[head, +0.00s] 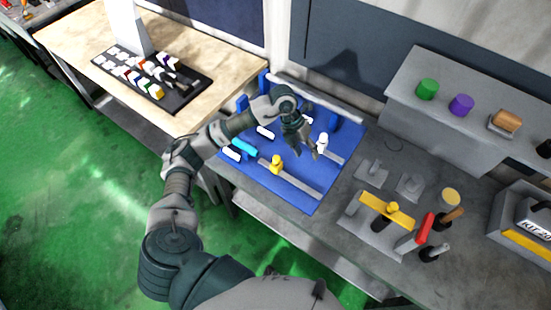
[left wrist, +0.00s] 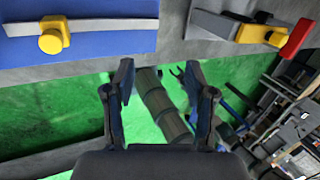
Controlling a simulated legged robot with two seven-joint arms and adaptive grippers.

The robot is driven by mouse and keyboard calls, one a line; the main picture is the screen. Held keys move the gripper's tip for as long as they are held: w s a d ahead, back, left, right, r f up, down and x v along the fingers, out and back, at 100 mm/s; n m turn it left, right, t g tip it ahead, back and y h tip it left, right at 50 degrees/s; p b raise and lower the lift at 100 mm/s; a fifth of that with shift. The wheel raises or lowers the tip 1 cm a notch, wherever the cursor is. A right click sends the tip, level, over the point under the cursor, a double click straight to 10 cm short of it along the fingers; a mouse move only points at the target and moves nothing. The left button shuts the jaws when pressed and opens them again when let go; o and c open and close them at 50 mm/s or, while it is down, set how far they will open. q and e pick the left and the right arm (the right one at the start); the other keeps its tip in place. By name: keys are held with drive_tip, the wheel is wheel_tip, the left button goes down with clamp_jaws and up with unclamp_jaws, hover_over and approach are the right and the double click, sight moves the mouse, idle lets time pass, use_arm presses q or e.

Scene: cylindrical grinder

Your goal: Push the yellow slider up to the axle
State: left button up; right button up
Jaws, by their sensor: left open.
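The yellow slider (head: 277,164) stands on a grey rail (head: 300,187) on the blue board (head: 311,204). It is near the rail's left end. In the left wrist view the slider (left wrist: 52,38) shows at the upper left on its rail. My left gripper (head: 307,146) is above the board, right of the yellow slider and apart from it, close to the white slider (head: 322,143). It is open and empty in the left wrist view (left wrist: 158,85). A cyan cylinder (head: 244,147) lies left of the yellow slider among white pieces; I cannot tell which part is the axle.
A grey fixture with a yellow bar (head: 386,208) and a red-handled part (head: 424,228) stand right of the board. A grey shelf (head: 440,118) bears green and purple knobs. A wooden table (head: 207,65) with a black tray (head: 130,80) is at the left.

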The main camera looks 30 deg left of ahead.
use_arm(q)
drive_tip(key=a+r+n+y, duration=0.25)
drive_tip(key=a+y, duration=0.25)
drive_tip(key=a, duration=0.5)
drive_tip(key=p, duration=0.1)
approach(277, 158)
drive_tip(key=f, duration=0.5)
drive_tip(key=shift+w+a, duration=0.1)
drive_tip(key=shift+a, duration=0.3)
drive_tip(key=f, duration=0.5)
drive_tip(key=shift+d+f+p, duration=0.15)
drive_tip(key=shift+d+p, duration=0.2)
drive_tip(key=shift+a+f+m, duration=0.1)
drive_tip(key=shift+f+m, duration=0.15)
drive_tip(key=shift+f, duration=0.2)
use_arm(e)
drive_tip(key=shift+d+r, duration=0.8)
drive_tip(key=shift+d, duration=0.2)
